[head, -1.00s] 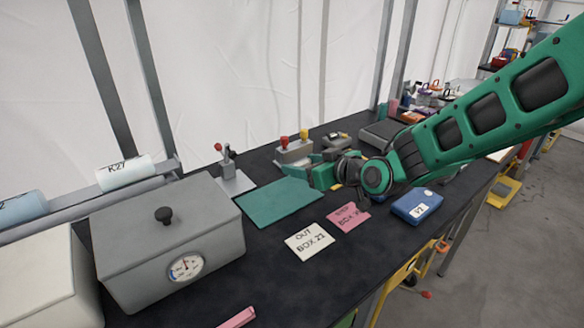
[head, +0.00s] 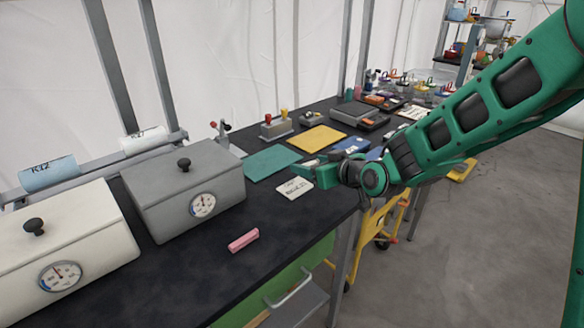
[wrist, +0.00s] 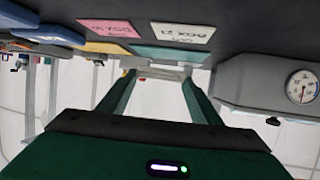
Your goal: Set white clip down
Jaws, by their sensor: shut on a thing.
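My green gripper (head: 308,172) is above the dark bench, just beyond the white "BOX 21" card (head: 294,188) in the head view. In the wrist view, which is upside down, my fingers (wrist: 163,74) are shut on a thin pale thing, the white clip (wrist: 163,72). It spans the gap between the fingertips. In the head view the clip is too small to make out. The white card also shows in the wrist view (wrist: 181,33), beside a pink card (wrist: 110,28).
A grey box with a dial (head: 190,195) and a white one (head: 60,250) stand left. A teal mat (head: 268,163) and a yellow mat (head: 318,139) lie behind the gripper. A pink block (head: 243,240) lies near the front edge. The bench around it is clear.

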